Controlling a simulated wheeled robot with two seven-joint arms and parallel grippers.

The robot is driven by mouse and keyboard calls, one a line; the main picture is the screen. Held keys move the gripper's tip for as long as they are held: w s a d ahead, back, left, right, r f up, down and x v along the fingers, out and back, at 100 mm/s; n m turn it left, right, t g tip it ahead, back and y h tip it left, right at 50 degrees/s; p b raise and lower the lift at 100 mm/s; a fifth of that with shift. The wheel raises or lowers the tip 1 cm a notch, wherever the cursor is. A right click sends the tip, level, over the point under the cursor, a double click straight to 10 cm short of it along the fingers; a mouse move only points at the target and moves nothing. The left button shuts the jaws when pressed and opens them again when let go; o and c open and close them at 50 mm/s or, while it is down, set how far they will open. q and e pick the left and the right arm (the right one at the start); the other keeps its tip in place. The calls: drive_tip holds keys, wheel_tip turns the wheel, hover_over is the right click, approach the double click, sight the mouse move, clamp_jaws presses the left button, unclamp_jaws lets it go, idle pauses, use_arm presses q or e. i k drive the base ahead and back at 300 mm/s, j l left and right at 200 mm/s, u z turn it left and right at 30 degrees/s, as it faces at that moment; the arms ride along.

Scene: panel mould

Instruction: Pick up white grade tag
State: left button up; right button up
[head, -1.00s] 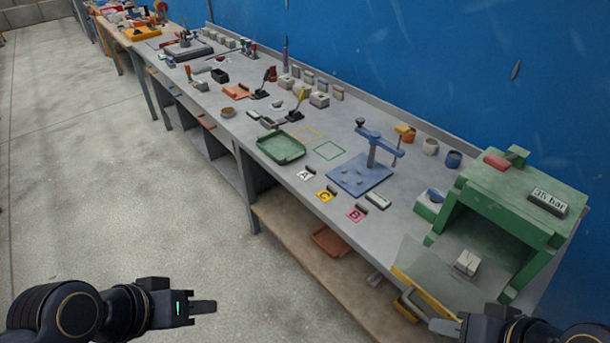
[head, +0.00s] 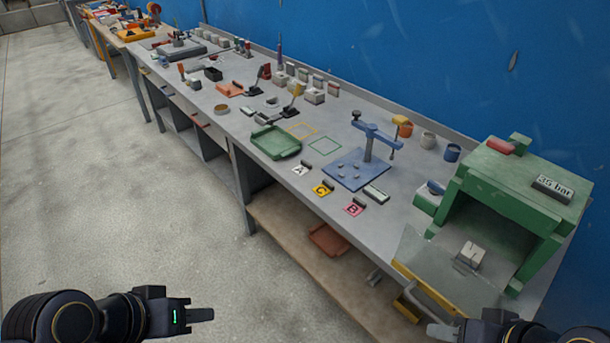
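The white grade tag (head: 301,169), marked A, lies near the front edge of the grey workbench (head: 335,203). It is left of the yellow tag (head: 323,188) and the pink tag (head: 354,208), marked B. My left gripper (head: 207,314) is low at the left over the floor, well away from the bench and seen side-on, so its finger gap does not show. My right gripper (head: 437,331) is at the bottom edge near the green press, partly cut off. Neither gripper is near the white tag.
A green tray (head: 276,142) lies left of the white tag and a blue clamp plate (head: 357,169) lies right of it. A green press (head: 524,190) with a clear, yellow-edged guard (head: 449,276) stands at the right end. The floor before the bench is free.

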sight(304, 166)
drive_tip(key=i+j+z, duration=0.1)
drive_tip(key=z, duration=0.35)
drive_tip(key=i+j+z, duration=0.1)
drive_tip(key=z, duration=0.3)
drive_tip(key=i+j+z, duration=0.15)
drive_tip(key=j, duration=0.35)
drive_tip(key=i+j+z, duration=0.2)
drive_tip(key=j, duration=0.3)
drive_tip(key=i+j+z, duration=0.15)
drive_tip(key=j, duration=0.4)
drive_tip(key=j+z, duration=0.2)
drive_tip(key=j, duration=0.3)
drive_tip(key=i+j, duration=0.1)
drive_tip(key=j, duration=0.95)
drive_tip(key=i+j, duration=0.15)
drive_tip(key=j, duration=0.4)
